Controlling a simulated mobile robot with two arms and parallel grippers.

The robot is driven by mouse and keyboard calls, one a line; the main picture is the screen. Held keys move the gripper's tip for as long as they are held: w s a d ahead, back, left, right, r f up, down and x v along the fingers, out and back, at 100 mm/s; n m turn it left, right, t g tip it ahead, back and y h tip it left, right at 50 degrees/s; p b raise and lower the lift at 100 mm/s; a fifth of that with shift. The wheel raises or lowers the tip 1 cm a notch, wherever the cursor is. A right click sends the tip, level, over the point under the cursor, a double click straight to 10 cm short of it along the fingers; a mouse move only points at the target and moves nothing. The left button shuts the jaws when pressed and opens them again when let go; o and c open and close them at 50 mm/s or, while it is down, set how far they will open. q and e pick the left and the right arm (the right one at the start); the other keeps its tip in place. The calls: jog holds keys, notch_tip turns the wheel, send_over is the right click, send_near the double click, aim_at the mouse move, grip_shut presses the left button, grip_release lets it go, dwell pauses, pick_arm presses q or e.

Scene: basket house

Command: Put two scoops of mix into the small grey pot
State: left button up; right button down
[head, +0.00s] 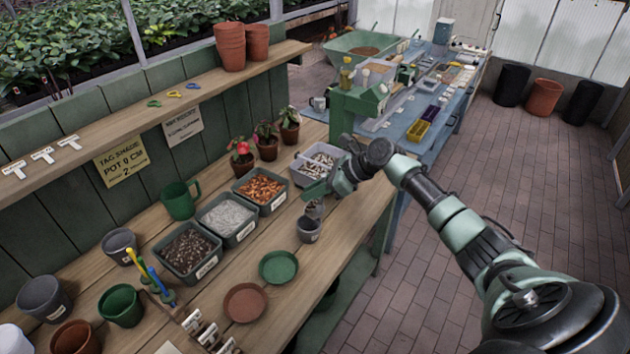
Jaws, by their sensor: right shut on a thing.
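A small grey pot (309,231) stands on the wooden bench, to the right of the bins. My right gripper (326,191) is just above and behind it, shut on what looks like a small grey scoop (314,208). The scoop hangs over the pot's rim; whether it touches the rim, and what it holds, I cannot tell. The pot's inside is mostly hidden. A bin of dark brown mix (189,252) sits to the left, beside a bin of pale grey grains (228,217) and a bin of orange-brown chips (260,187). My left gripper is not in view.
A bin of pale pieces (302,178) stands behind my gripper. A green saucer (278,267) and a terracotta saucer (245,302) lie in front. Other grey pots (118,244), a green pot (121,305) and a green jug (180,200) are at left. Potted red flowers (241,164) stand behind.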

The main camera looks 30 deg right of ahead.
jog(key=shift+w+a+r+g+h+p, duration=0.1)
jog(key=shift+w+a+g+h+p, duration=0.3)
jog(key=shift+p, duration=0.8)
jog(key=shift+w+a+r+g+h+p, duration=0.15)
jog(key=shift+g+h+p, duration=0.3)
jog(key=shift+p, duration=0.7)
jog(key=shift+w+a+f+g, duration=0.15)
jog(key=shift+w+f+g, duration=0.05)
jog(key=shift+f+g, duration=0.2)
jog(key=shift+w+a+f+g+h, duration=0.3)
jog(key=shift+g+h, duration=0.25)
jog(key=shift+h, duration=0.3)
jog(key=shift+d+r, duration=0.1)
